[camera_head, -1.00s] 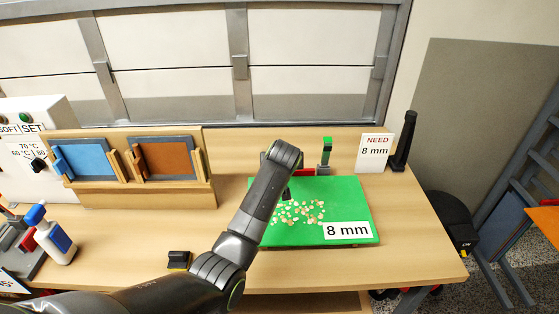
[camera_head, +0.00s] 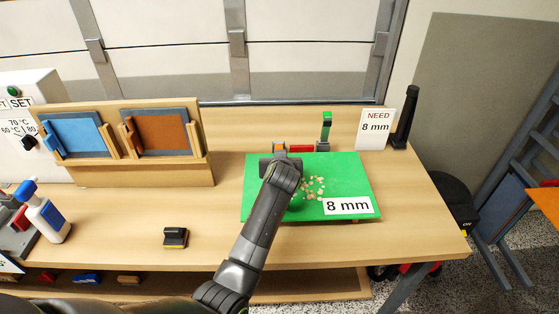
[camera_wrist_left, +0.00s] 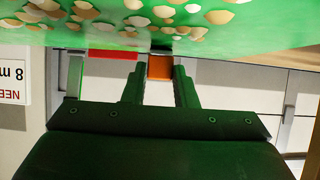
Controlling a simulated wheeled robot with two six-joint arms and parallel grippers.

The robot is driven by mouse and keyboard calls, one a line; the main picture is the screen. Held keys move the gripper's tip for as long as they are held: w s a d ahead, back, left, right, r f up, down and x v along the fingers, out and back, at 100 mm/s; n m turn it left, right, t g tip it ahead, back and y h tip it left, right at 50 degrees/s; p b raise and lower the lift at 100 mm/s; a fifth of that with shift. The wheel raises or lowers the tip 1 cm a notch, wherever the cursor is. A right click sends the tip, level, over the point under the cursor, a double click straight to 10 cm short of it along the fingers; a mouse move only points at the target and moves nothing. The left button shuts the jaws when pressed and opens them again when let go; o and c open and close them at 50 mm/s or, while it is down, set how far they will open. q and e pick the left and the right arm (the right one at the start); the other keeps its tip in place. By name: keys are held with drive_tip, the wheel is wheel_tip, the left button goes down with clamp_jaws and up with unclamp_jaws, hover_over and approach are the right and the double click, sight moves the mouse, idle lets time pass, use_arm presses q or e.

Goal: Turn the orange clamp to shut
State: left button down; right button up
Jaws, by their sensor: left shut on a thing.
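The orange clamp (camera_head: 279,147) shows as a small orange piece at the back left edge of the green board (camera_head: 348,177). In the left wrist view, which is upside down, its orange block (camera_wrist_left: 160,67) sits between the two fingers of my left gripper (camera_wrist_left: 159,82). The gripper is shut on it. In the head view my left gripper (camera_head: 280,162) is at the board's back left, seen from behind, and its fingertips are hidden. The clamp's tilt is hard to tell. My right gripper is not in view.
Pale chips (camera_head: 314,187) lie on the board by an "8 mm" label (camera_head: 347,206). A red bar (camera_head: 301,149) and an upright green-topped post (camera_head: 326,130) stand behind the board. A black-and-yellow block (camera_head: 175,238) and a white bottle (camera_head: 47,220) are left.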

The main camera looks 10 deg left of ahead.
use_arm(q)
drive_tip(key=shift+s+d+f, duration=0.1)
drive_tip(key=shift+s+f, duration=0.1)
drive_tip(key=shift+f, duration=0.3)
drive_tip(key=shift+s+f, duration=0.15)
drive_tip(key=shift+f, duration=0.3)
drive_tip(key=c, duration=1.2)
unclamp_jaws()
drive_tip(key=shift+w+d+r, duration=0.1)
drive_tip(key=shift+o, duration=0.2)
drive_tip(key=shift+w+r, duration=0.1)
drive_tip(key=shift+r, duration=0.2)
wheel_tip(320, 180, up, 10)
drive_tip(key=b, duration=0.1)
drive_tip(key=shift+f+b, duration=0.2)
drive_tip(key=shift+b, duration=0.1)
